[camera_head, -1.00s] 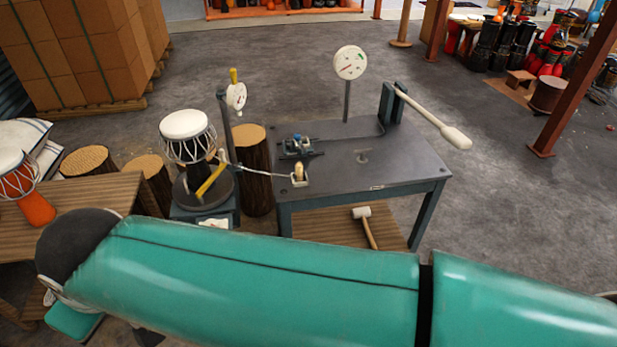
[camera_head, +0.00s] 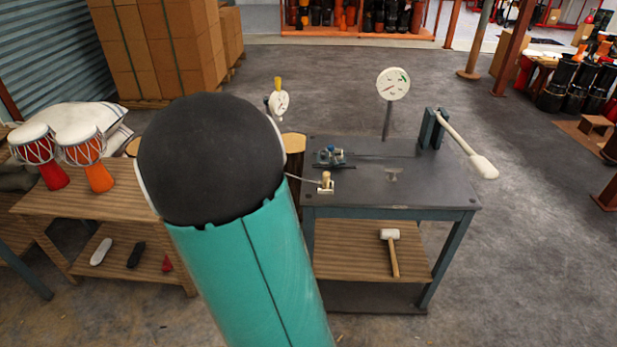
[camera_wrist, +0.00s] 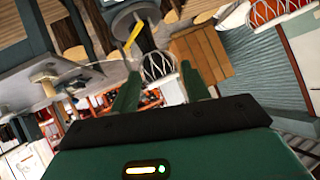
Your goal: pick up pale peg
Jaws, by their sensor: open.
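A pale peg (camera_head: 326,179) stands upright in a small light holder at the front left corner of the dark metal table (camera_head: 430,188). A thin cord or rod runs to it from the left. In the wrist view a small pale shape on the tilted tabletop may be the peg, but it is too small to be sure. My gripper (camera_wrist: 160,70) shows only in the wrist view, its two green fingers apart with nothing held between them. It is apart from the tabletop. In the head view my arm hides it.
A round dial (camera_head: 393,84) and a long pale-ended lever (camera_head: 466,146) rise from the table. A white mallet (camera_head: 390,235) lies on the shelf below. Drums (camera_head: 82,146) stand on a wooden bench (camera_head: 105,197) at left. Open floor lies to the right.

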